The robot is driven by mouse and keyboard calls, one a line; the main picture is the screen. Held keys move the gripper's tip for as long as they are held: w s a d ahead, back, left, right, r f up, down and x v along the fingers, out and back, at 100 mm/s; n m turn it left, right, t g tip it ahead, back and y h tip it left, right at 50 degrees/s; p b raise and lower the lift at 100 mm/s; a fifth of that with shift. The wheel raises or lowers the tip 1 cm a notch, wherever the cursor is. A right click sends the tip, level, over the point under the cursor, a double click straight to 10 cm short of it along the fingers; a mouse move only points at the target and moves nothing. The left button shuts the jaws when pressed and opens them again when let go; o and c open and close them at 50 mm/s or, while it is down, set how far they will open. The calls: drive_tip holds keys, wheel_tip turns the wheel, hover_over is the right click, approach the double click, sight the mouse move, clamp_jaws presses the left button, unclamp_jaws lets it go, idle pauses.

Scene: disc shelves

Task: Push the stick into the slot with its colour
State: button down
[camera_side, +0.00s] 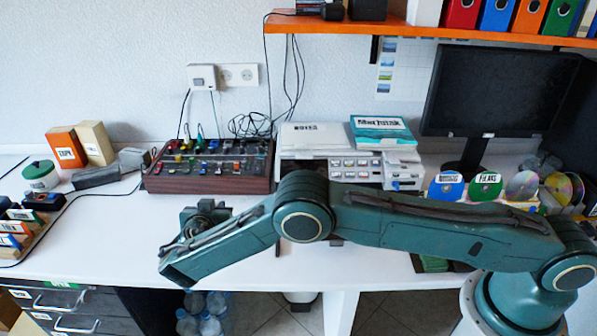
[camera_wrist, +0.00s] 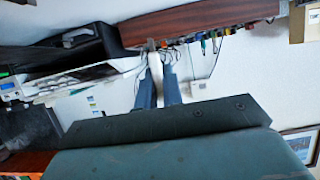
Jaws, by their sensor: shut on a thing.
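My gripper (camera_wrist: 159,72) shows in the wrist view as two blue-grey fingers. They are shut on a pale, slim stick (camera_wrist: 155,62), whose far end lies in front of the brown box. I cannot tell its colour mark or whether it touches anything. In the side view the wrist end (camera_side: 205,217) is in front of the brown box, and the fingers and stick cannot be made out. The brown box (camera_side: 155,184) has rows of small coloured parts on top. The white unit (camera_side: 300,150) right of it has several small front panels and a small blue part (camera_side: 395,185).
Orange and tan boxes (camera_side: 95,143) and a white-green tin (camera_side: 40,176) stand at the left. A monitor (camera_side: 495,90) and upright discs (camera_side: 485,186) are at the right. An orange shelf (camera_side: 400,29) hangs above. Bare white table (camera_side: 110,225) lies at the front left.

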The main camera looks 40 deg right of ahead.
drive_tip(key=shift+f, duration=0.1)
drive_tip(key=shift+f, duration=2.75)
drive_tip(key=shift+f, duration=1.8)
idle(0.3)
drive_tip(key=c, duration=1.5)
unclamp_jaws()
drive_tip(key=shift+o, duration=0.2)
drive_tip(key=v, duration=1.4)
drive_tip(key=shift+w+d+r, duration=0.1)
drive_tip(key=shift+w+d, duration=0.05)
